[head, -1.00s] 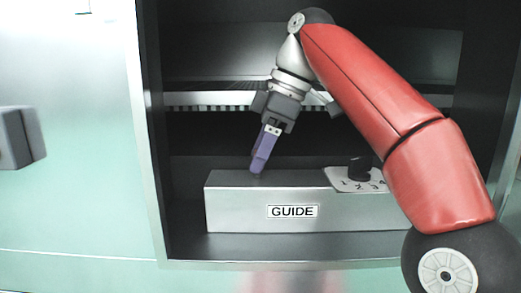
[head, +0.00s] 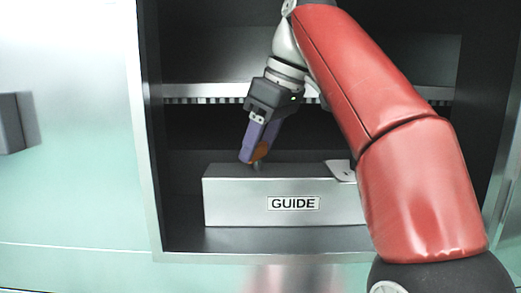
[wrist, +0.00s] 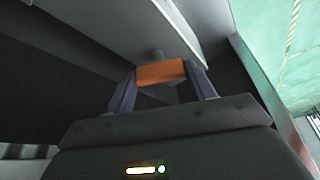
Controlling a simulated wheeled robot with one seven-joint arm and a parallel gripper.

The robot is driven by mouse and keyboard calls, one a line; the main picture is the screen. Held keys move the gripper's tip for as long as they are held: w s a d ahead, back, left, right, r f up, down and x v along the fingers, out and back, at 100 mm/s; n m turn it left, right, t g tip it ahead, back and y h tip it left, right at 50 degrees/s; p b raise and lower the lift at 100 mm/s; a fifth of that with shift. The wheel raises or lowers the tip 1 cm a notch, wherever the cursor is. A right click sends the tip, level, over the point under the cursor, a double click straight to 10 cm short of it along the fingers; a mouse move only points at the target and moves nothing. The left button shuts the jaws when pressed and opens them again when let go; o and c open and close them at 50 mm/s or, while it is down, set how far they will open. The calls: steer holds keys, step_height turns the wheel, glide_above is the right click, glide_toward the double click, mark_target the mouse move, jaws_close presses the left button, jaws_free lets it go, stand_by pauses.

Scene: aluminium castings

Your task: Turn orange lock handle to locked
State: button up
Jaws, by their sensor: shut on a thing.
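The orange lock handle (head: 260,151) is on a short grey stem on top of the metal box labelled GUIDE (head: 240,207). My gripper (head: 256,153) is over the left part of the box, its purple fingers pointing down and shut on the handle. In the wrist view the orange handle (wrist: 161,72) spans the gap between the two fingers of my gripper (wrist: 161,77). In the head view the near finger hides part of the handle. I see no lock markings beside it.
A white numbered plate (head: 340,170) is on the right of the box, mostly behind my red arm; its black knob is hidden. The box stands in a dark cabinet with a slotted shelf edge (head: 200,92) above. Metal walls bound the opening.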

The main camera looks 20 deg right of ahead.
steer(key=m+h, duration=0.1)
steer(key=m, duration=0.1)
steer(key=shift+s+a+m+t, duration=0.1)
steer(key=shift+a+m+t, duration=0.05)
steer(key=shift+m+t, duration=0.2)
steer(key=m, duration=0.2)
steer(key=m+h+p, duration=0.1)
steer(key=shift+a+r+m, duration=0.1)
steer(key=shift+r+m, duration=0.1)
steer(key=shift+m, duration=0.15)
steer(key=m+h+p, duration=0.1)
steer(key=m+p, duration=0.2)
steer(key=m, duration=0.1)
steer(key=shift+t+h+p, duration=0.25)
steer(key=shift+h+p, duration=0.1)
steer(key=shift+h, duration=0.05)
steer(key=shift+f+m+h+p, duration=0.1)
steer(key=shift+m+h+p, duration=0.3)
steer(key=shift+m+p, duration=0.5)
steer(key=o, duration=1)
steer(key=shift+f, duration=0.1)
steer(key=v, duration=0.7)
steer(key=shift+a+r+p, duration=0.15)
steer(key=shift+r+p, duration=0.15)
steer(key=shift+r, duration=0.1)
